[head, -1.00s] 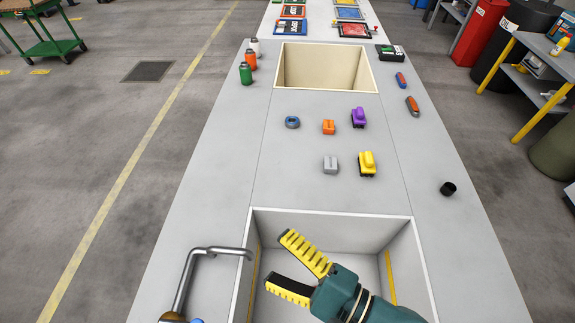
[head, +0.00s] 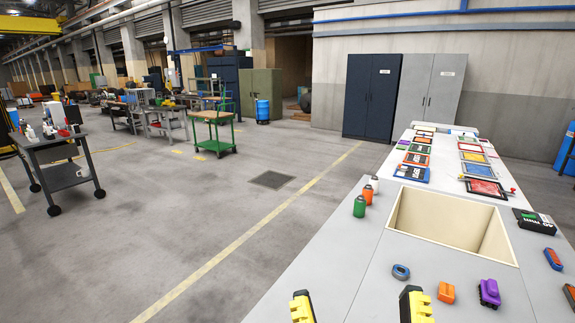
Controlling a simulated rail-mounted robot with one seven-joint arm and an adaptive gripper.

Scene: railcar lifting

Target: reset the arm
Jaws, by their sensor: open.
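My gripper (head: 360,306) shows at the bottom edge of the head view. Only the tips of its two yellow and black fingers are in the picture. They stand well apart with nothing visible between them, so it is open. The rest of the gripper and the arm are below the frame. The fingertips appear in front of the near left part of the grey worktop (head: 345,265).
A cream bin (head: 410,215) is sunk in the worktop. Beside it stand green (head: 360,206), orange and white bottles. A blue ring (head: 401,272), orange block (head: 446,292) and purple piece (head: 489,293) lie nearer. Open floor (head: 190,230) is to the left, with a dark trolley (head: 62,160).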

